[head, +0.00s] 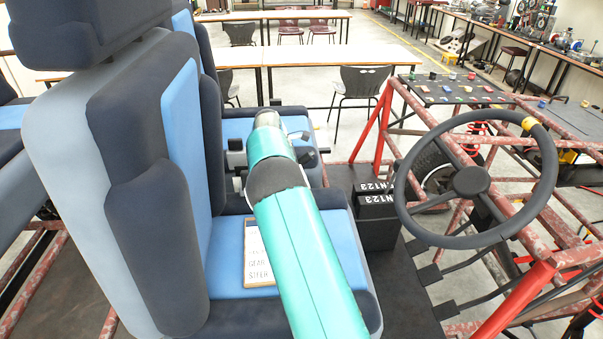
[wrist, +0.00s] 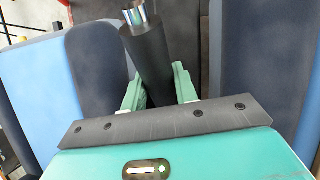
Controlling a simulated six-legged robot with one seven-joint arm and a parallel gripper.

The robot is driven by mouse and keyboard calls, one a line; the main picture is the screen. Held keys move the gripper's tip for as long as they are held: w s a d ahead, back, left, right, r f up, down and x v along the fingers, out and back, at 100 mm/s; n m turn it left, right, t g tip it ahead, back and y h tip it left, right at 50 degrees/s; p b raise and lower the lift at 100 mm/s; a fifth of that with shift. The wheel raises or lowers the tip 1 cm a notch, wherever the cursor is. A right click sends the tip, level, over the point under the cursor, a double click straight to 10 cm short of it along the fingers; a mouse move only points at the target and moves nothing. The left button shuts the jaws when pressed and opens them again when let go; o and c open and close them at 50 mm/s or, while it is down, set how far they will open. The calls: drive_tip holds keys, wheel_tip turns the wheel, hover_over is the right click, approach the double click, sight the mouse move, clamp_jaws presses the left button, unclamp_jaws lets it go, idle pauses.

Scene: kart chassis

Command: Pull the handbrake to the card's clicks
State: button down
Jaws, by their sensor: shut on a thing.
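In the wrist view, my gripper (wrist: 158,88) has its two green fingers closed around the handbrake lever (wrist: 150,50), a dark cylindrical grip between the two seats. The lever's shiny end (wrist: 135,15) sticks out beyond the fingers. Its lower part is hidden behind my gripper's body. In the head view, my teal arm covers the lever and the fingers. The card (head: 257,258), cream with a brown edge, lies on the blue seat cushion. My arm covers its right part, and its handwriting is only partly legible.
A steering wheel (head: 470,182) stands at the right, with pedals (head: 437,285) below it. A black box marked N123 (head: 375,205) sits beside the seat. A tall seat back (head: 150,200) is close on the left. Red frame tubes (head: 372,130) cross the right side.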

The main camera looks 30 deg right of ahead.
drive_tip(key=c, duration=1.1)
unclamp_jaws()
drive_tip(key=v, duration=1.3)
drive_tip(key=shift+a+r, duration=0.15)
drive_tip(key=shift+r, duration=0.2)
